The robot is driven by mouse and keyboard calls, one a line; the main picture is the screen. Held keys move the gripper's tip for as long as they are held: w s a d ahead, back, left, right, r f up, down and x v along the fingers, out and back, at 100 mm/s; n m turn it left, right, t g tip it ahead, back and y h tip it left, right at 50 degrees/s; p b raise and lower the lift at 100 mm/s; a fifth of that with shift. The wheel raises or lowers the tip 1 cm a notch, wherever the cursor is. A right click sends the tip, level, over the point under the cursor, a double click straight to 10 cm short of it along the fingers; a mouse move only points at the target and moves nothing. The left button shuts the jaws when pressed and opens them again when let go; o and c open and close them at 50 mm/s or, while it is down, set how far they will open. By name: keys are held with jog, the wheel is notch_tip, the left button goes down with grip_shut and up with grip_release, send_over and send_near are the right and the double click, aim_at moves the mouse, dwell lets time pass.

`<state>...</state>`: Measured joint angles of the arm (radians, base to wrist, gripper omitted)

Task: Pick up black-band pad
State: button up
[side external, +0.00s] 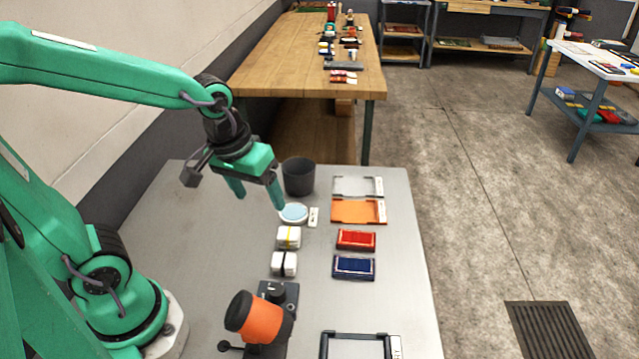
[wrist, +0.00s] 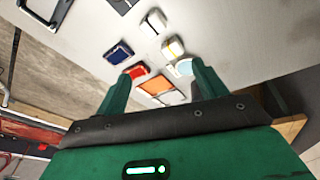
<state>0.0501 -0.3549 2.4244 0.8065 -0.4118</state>
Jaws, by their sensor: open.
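The black-band pad (side external: 284,263) is a small white block with a dark band around it, lying on the grey metal table (side external: 210,290). In the wrist view the black-band pad (wrist: 153,22) shows near the top, ahead of the fingers and apart from them. My gripper (side external: 258,196) is open and empty, raised above the table behind the pads in the side view. In the wrist view my gripper (wrist: 162,72) has its two green fingers spread wide.
A yellow-band pad (side external: 288,237) lies just behind the black-band pad. Blue (side external: 354,267) and red (side external: 356,240) pads and an orange tray (side external: 358,211) are to the right. A dark cup (side external: 298,177), pale blue disc (side external: 293,212) and orange-black device (side external: 262,318) stand nearby.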

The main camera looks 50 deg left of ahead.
aim_at(283, 259)
jog(key=w+f+n+g, duration=0.1)
jog(key=f, duration=0.2)
jog(key=w+d+f+n+g, duration=0.1)
jog(key=f+n, duration=0.1)
jog(key=f, duration=0.2)
jog(key=w+d+f+n+g, duration=0.1)
jog(key=f, duration=0.2)
jog(key=shift+f+n, duration=0.3)
jog(key=shift+n, duration=0.1)
jog(key=shift+f, duration=0.1)
jog(key=shift+f, duration=1.2)
jog(key=shift+f, duration=0.15)
jog(key=shift+f, duration=2.45)
jog(key=c, duration=1.1)
jog(key=shift+o, duration=0.2)
jog(key=shift+r, duration=0.2)
